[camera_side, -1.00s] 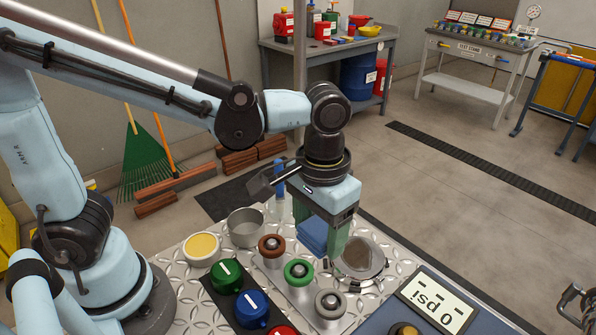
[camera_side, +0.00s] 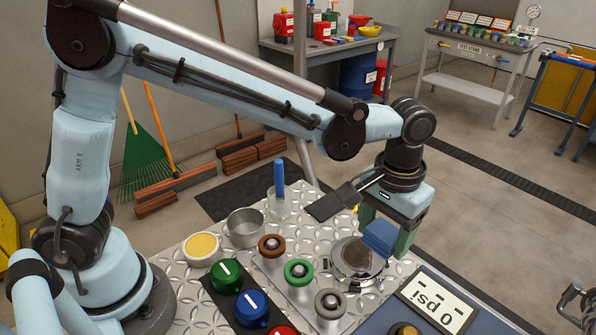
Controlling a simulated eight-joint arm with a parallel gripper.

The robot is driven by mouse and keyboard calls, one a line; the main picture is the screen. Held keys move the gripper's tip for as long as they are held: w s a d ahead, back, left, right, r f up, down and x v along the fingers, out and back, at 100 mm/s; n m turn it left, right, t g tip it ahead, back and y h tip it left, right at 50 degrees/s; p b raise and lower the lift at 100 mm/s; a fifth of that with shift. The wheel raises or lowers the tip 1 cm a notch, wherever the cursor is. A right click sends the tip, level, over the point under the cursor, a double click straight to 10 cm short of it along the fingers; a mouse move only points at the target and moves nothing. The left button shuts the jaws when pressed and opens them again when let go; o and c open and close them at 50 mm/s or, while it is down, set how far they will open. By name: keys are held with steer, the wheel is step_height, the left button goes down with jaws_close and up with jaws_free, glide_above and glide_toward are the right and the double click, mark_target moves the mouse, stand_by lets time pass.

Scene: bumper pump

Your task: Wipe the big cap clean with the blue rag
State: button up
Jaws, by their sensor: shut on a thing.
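The big cap (camera_side: 350,260) is a round metal lid on the tread plate, with a brownish-grey smudged top. My gripper (camera_side: 384,246) points down at the cap's right side, shut on the folded blue rag (camera_side: 380,236). The rag overlaps the cap's right rim in the picture. I cannot tell whether it is touching the top. The rag and green fingers hide part of the cap's right edge.
Brown (camera_side: 271,245), green (camera_side: 299,271) and grey (camera_side: 330,302) ringed fittings stand left of the cap. A metal cup (camera_side: 245,227) and a clear holder with a blue stick (camera_side: 279,180) stand behind. A pressure display (camera_side: 437,300) sits at front right.

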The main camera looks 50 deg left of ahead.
mark_target(372, 269)
step_height(372, 269, down, 6)
steer(key=shift+a+f, duration=0.25)
steer(key=shift+a, duration=0.45)
steer(key=shift+c, duration=0.4)
steer(key=shift+a, duration=3)
steer(key=shift+d, duration=3.7)
steer(key=shift+s, duration=0.3)
steer(key=shift+a, duration=3.7)
steer(key=shift+d, duration=3.7)
steer(key=shift+s+r, duration=0.1)
steer(key=shift+r, duration=4.05)
